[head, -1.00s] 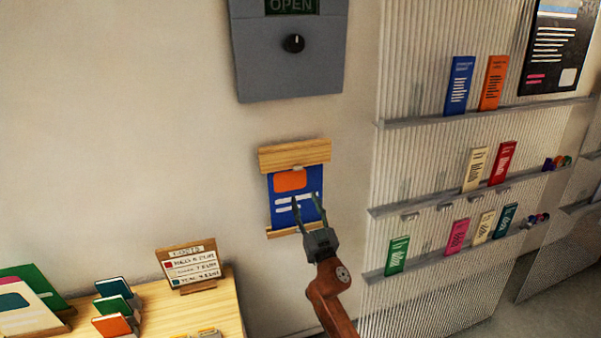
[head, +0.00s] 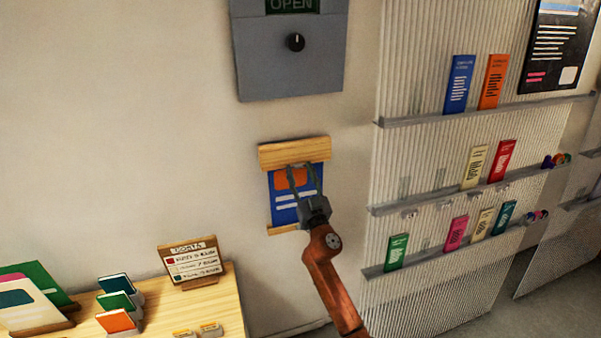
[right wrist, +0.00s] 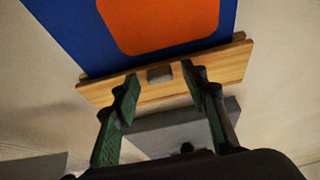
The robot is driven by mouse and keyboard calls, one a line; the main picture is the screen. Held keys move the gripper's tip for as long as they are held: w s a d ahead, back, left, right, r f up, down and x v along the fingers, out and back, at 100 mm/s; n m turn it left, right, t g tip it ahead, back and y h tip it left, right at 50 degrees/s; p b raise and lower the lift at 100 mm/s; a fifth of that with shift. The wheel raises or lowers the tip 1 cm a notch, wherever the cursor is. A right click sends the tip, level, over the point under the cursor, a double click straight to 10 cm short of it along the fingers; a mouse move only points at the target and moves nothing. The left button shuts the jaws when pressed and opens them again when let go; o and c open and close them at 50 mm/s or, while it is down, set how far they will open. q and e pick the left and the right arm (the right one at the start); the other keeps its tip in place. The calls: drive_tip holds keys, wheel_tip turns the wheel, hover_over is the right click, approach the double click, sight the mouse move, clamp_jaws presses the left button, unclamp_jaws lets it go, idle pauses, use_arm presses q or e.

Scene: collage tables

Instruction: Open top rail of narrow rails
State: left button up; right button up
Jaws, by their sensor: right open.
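The narrow rails hold a blue poster (head: 283,215) with an orange block on the wall. The wooden top rail (head: 294,152) runs across the poster's upper edge, and the wooden bottom rail (head: 283,230) shows partly at its lower edge. My right gripper (head: 300,168) is open in front of the poster, its fingertips just below the top rail. In the right wrist view the top rail (right wrist: 215,77) lies beyond the open fingers, with a small grey tab (right wrist: 160,74) on its edge between them. Contact cannot be told. My left gripper is not in view.
A grey box (head: 290,60) with a knob and an OPEN sign is on the wall above. A ribbed panel (head: 400,150) with card-bearing ledges stands to the right. A wooden table (head: 225,300) with cards and a small sign is at lower left.

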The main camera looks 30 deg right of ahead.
drive_tip(key=shift+c, duration=0.3)
clamp_jaws()
idle(0.3)
